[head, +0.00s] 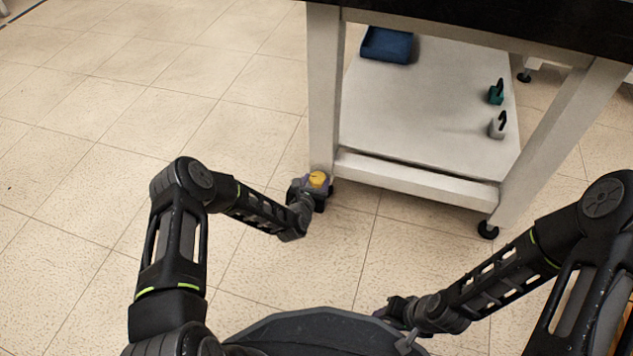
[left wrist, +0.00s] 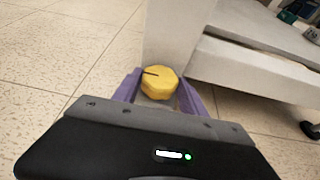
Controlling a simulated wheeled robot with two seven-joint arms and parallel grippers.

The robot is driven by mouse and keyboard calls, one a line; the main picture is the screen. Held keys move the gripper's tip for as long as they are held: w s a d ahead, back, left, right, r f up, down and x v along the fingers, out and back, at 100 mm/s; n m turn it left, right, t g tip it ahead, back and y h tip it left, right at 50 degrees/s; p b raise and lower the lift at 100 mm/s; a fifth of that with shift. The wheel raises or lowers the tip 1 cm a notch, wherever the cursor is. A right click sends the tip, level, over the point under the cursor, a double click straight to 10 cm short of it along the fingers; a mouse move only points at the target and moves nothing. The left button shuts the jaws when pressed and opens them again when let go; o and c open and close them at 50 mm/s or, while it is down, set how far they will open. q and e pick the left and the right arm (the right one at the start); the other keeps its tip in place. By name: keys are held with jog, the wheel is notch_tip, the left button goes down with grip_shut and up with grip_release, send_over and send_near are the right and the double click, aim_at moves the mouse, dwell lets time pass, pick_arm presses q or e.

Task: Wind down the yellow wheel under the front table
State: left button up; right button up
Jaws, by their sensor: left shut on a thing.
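The yellow wheel (head: 318,179) is at the foot of the front table's left leg, close to the floor. In the left wrist view the yellow wheel (left wrist: 159,83) is a lobed knob with a dark line on its top. My left gripper (head: 312,187) is at the wheel, and its purple fingers (left wrist: 158,92) stand on both sides of it, shut on it. The front table (head: 420,188) has a dark top and pale legs. My right gripper (head: 388,310) is low at the bottom of the head view, away from the table. Its fingers are too small to judge.
The table's lower shelf (head: 425,110) carries a blue bin (head: 387,45), a green item (head: 496,92) and a grey item (head: 498,125). A black foot (head: 488,230) is under the right front leg. The tiled floor to the left is clear.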

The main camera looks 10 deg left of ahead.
pick_arm(q)
jog(key=shift+w+a+m+g+h, duration=0.1)
jog(key=shift+a+m+g+h, duration=0.15)
jog(key=shift+m+h, duration=0.9)
jog(key=shift+a+m+g+h, duration=0.25)
jog(key=shift+m+h, duration=0.7)
jog(key=shift+h, duration=0.4)
jog(key=shift+m+h, duration=0.3)
jog(key=o, duration=1.4)
jog(key=shift+d, duration=0.1)
jog(key=shift+c, duration=0.2)
jog(key=p+v, duration=0.3)
jog(key=v, duration=0.4)
jog(key=shift+s+r, duration=0.3)
